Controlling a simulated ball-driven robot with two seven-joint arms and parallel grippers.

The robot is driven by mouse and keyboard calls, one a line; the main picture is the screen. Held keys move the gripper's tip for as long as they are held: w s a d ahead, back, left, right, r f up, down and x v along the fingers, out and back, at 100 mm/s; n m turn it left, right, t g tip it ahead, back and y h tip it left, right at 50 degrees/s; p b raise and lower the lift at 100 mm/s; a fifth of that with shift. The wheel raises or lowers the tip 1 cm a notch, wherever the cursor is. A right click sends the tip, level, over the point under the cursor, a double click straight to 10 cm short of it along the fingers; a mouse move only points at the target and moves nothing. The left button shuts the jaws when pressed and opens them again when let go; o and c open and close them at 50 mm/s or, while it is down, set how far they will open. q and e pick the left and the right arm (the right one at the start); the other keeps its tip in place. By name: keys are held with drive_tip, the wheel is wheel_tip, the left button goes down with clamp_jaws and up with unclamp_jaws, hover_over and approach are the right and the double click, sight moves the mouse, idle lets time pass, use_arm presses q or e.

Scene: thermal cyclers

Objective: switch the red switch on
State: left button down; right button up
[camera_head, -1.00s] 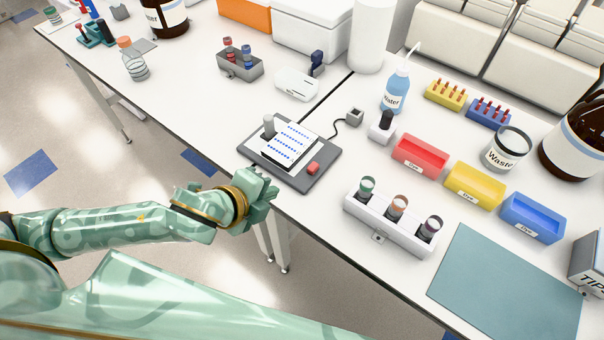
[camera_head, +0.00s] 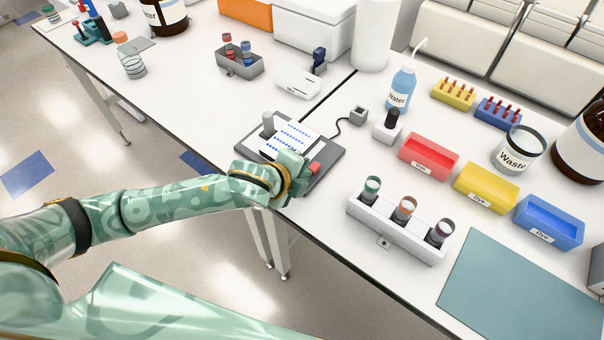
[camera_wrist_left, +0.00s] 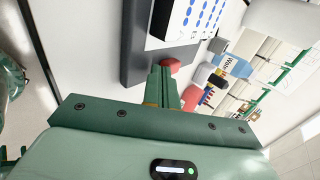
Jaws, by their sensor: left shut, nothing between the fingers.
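The red switch (camera_head: 314,167) is on the front right corner of a dark grey device (camera_head: 328,158) that carries a white block with blue dots (camera_head: 292,138). My left gripper (camera_head: 297,166) is shut and empty, just left of the switch in the head view and partly over the device. In the left wrist view the shut fingers (camera_wrist_left: 163,82) reach toward the red switch (camera_wrist_left: 173,65), whose near part they hide. Whether they touch it I cannot tell. My right gripper is not in view.
A white rack with several capped tubes (camera_head: 385,238) stands right of the device near the table's front edge. Red (camera_head: 428,157), yellow (camera_head: 485,188) and blue (camera_head: 549,222) dye boxes lie beyond it. A cable runs from the device to a small grey box (camera_head: 358,117).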

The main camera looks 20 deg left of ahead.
sight(316, 164)
use_arm(q)
drive_tip(key=w, duration=0.1)
drive_tip(key=w+d+p, duration=0.1)
drive_tip(key=w, duration=0.1)
drive_tip(key=shift+w+d+r+p, duration=0.1)
drive_tip(key=shift+w+r+p, duration=0.05)
drive_tip(key=shift+p, duration=0.15)
